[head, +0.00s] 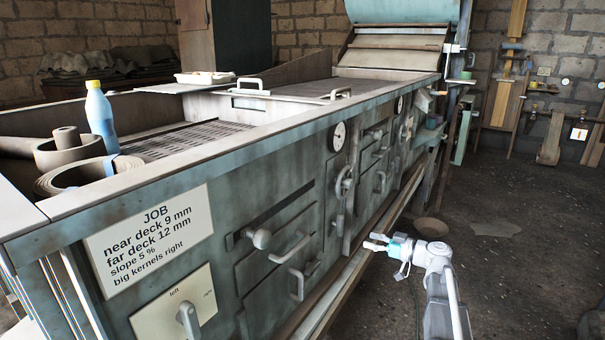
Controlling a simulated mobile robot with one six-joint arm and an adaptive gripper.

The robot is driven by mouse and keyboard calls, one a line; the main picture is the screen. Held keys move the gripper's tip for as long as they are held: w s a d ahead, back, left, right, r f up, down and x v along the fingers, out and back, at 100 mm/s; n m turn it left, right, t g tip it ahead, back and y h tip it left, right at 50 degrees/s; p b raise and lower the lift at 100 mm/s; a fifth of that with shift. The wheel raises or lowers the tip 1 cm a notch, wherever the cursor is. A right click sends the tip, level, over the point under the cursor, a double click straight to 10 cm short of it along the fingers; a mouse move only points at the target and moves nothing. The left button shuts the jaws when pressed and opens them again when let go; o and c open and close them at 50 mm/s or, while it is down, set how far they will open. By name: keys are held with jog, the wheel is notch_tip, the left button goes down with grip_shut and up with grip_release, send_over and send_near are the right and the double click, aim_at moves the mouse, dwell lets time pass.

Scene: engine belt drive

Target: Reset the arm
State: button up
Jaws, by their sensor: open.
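My gripper (374,242) is at the lower middle right of the head view, at the end of my white and grey arm. It points left toward the front of the large blue-green machine (260,200). Its two small fingertips are apart, with nothing visible between them. It appears clear of the machine's drawers and handles, though the exact gap is hard to judge. My arm rises from the bottom edge of the view and bends at the wrist.
The machine's front carries a job sign (152,240), a left/right lever (188,318), drawer handles (290,247) and a dial (338,136). A bottle (99,115) and belt rolls (85,175) stand on top. A bowl (431,228) lies behind my wrist. Floor on the right is mostly open.

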jog(key=s+a+f+m+g+h, duration=0.6)
jog(key=s+a+f+g+h, duration=0.2)
jog(key=s+a+f, duration=0.5)
jog(key=s+d+f+m+g+h, duration=0.1)
jog(key=s+d+f+m+h, duration=0.15)
jog(key=s, duration=0.25)
jog(key=s+d+f+m+g+h, duration=0.1)
jog(key=s+d+f+m+h, duration=0.1)
jog(key=s+h, duration=0.2)
notch_tip(320, 180, up, 36)
jog(key=p, duration=3.6)
